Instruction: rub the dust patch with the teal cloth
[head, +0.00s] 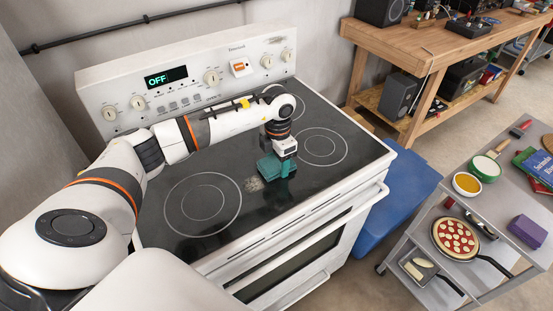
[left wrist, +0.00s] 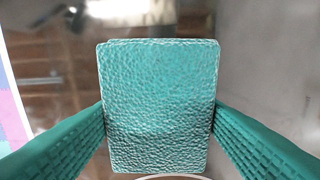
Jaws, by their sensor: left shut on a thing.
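The teal cloth (head: 271,168) is a folded block, held low at the black glass cooktop near its front middle. My left gripper (head: 283,167) is shut on it. In the left wrist view the cloth (left wrist: 158,105) sits between the two teal fingers, which press on its sides. The dust patch (head: 254,184) is a small pale speckled spot on the cooktop, just left of the cloth and partly beside its lower edge. I cannot tell whether the cloth touches the glass. My right gripper is not in view.
The white stove (head: 322,207) has a back panel with knobs and a display reading OFF. A blue bin (head: 397,190) stands right of the stove. A grey cart (head: 498,232) with a pizza pan and bowls is at the right. A wooden workbench (head: 433,44) stands behind.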

